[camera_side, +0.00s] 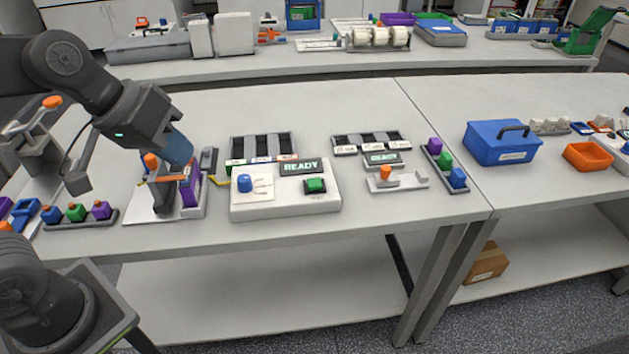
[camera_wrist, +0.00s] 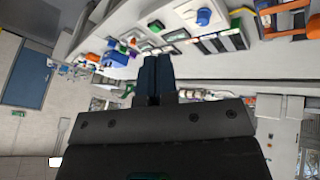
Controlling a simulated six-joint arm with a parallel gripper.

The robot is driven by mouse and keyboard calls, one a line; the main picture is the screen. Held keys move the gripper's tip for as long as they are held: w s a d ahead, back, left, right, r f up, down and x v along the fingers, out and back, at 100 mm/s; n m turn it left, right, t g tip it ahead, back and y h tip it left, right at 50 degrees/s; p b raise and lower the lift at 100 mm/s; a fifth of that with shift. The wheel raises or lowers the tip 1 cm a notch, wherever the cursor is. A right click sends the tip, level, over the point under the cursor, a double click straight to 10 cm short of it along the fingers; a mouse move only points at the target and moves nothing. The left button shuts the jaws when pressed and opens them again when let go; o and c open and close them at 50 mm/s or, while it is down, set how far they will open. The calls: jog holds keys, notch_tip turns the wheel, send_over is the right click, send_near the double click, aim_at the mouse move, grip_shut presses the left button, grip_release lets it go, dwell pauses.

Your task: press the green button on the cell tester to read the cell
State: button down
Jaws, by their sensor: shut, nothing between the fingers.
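The cell tester (camera_side: 262,204) is a white box on the near table, with a blue knob (camera_side: 244,183), a green button (camera_side: 315,185) and a display (camera_side: 301,166) reading READY. In the wrist view the green button (camera_wrist: 155,26) and blue knob (camera_wrist: 204,17) show beyond my fingers. My gripper (camera_side: 180,158) has blue fingers and is shut and empty. It is left of the tester, close above a purple cell (camera_side: 191,190) in a fixture with orange parts. From the side I cannot tell whether the fingers touch the fixture. The green button is clear of my gripper.
A slotted rack (camera_side: 263,146) stands behind the tester. To its right are another rack, a smaller READY display (camera_side: 382,158) and a small fixture with an orange knob (camera_side: 385,174). A blue toolbox (camera_side: 502,142) stands further right. The table's front edge is clear.

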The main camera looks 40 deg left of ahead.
jog(key=w+d+n+h, duration=0.2)
jog(key=w+d+n, duration=0.15)
jog(key=w, duration=0.25)
jog(key=w+d+n+h, duration=0.1)
jog(key=w+d+n, duration=0.1)
jog(key=w+n, duration=0.3)
jog(key=n+t, duration=0.2)
jog(key=n, duration=0.6)
send_over(314, 184)
notch_tip(314, 184, down, 7)
jog(key=shift+w, duration=0.1)
jog(key=shift+f, duration=0.1)
jog(key=shift+f, duration=4.3)
jog(key=shift+f, duration=0.1)
jog(key=shift+f, duration=0.3)
